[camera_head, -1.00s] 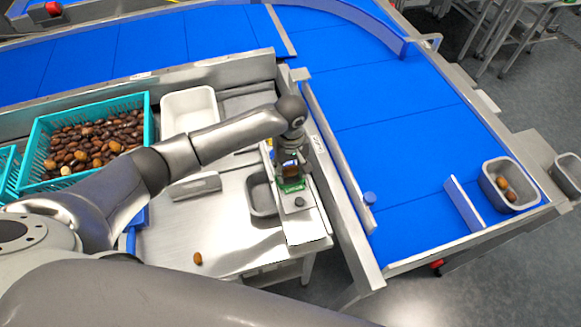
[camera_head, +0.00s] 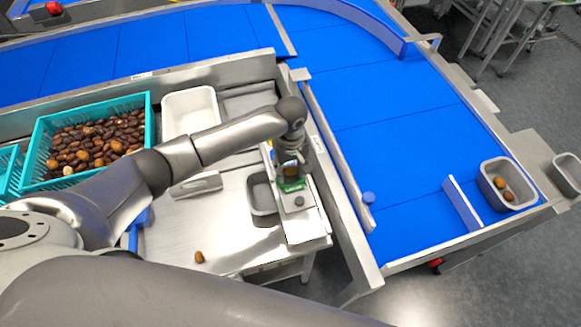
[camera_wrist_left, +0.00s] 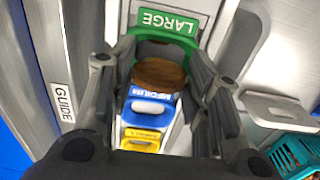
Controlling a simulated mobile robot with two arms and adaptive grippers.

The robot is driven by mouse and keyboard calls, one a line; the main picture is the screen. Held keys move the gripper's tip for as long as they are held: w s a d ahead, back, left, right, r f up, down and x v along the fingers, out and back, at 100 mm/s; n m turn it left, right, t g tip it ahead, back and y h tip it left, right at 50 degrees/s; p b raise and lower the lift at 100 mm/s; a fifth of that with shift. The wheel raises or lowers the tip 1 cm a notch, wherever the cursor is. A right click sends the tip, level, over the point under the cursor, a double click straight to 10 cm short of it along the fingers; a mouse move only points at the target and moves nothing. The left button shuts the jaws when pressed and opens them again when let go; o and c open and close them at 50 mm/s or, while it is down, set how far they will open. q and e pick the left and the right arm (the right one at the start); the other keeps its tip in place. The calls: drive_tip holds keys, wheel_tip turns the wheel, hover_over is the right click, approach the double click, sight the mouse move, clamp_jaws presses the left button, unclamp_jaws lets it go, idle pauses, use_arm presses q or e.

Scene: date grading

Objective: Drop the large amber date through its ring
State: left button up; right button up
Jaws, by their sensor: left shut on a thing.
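My left gripper (camera_head: 290,170) is shut on a brown-amber date (camera_wrist_left: 158,73). In the left wrist view the date sits between the two fingers (camera_wrist_left: 160,85). It is over the near part of the green LARGE ring (camera_wrist_left: 128,42), whose label (camera_wrist_left: 167,22) shows beyond it. The date hides part of the ring, so its exact height above the ring is unclear. The blue MEDIUM ring (camera_wrist_left: 151,107) and a yellow ring (camera_wrist_left: 141,140) lie nearer in the same row. My right gripper is not in view.
A grey tray (camera_head: 263,216) stands left of the ring stand. One loose date (camera_head: 199,257) lies on the steel table (camera_head: 175,240). A teal basket (camera_head: 40,135) of dates and an empty white tub (camera_head: 189,108) are at left. A blue conveyor (camera_head: 400,140) runs at right.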

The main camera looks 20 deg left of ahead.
use_arm(q)
drive_tip(key=o, duration=0.7)
drive_tip(key=shift+o, duration=0.2)
drive_tip(key=shift+r, duration=0.1)
idle(0.9)
wheel_tip(320, 180, up, 4)
drive_tip(key=p, duration=0.5)
drive_tip(key=shift+r+p, duration=0.75)
drive_tip(key=shift+r, duration=0.2)
drive_tip(key=shift+f, duration=0.1)
